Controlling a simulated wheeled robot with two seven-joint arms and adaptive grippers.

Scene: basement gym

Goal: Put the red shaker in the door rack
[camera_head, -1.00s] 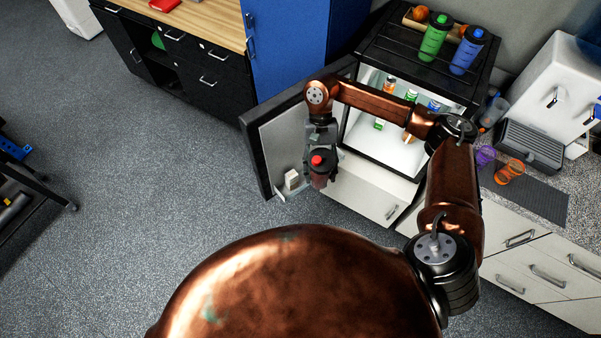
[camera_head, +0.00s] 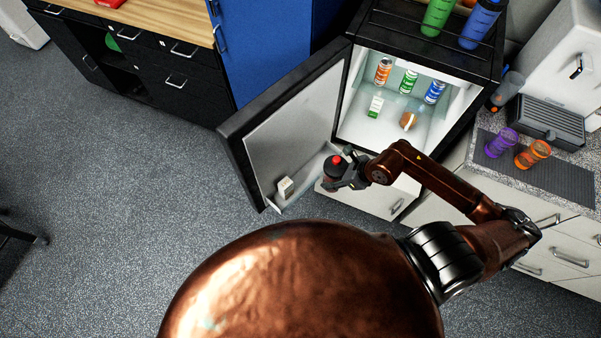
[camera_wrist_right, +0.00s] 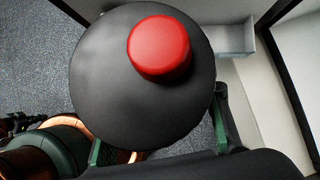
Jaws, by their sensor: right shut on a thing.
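The red shaker (camera_head: 335,162) has a dark lid with a round red cap; its lid fills much of the right wrist view (camera_wrist_right: 110,90). My right gripper (camera_head: 346,176) is shut around it and holds it by the inner end of the door rack (camera_head: 309,178). The rack is a pale shelf low on the open fridge door. From above I cannot tell whether the shaker is over the rack or touching it. Its base is hidden. Part of a rack-like pale tray shows in the right wrist view (camera_wrist_right: 234,38). My left gripper is not in view.
A small white carton (camera_head: 286,187) stands in the rack's outer end. The open door (camera_head: 285,120) is left of the fridge, which holds several cans. Green (camera_head: 436,17) and blue (camera_head: 479,24) bottles stand on top. Purple and orange cups stand on the right counter.

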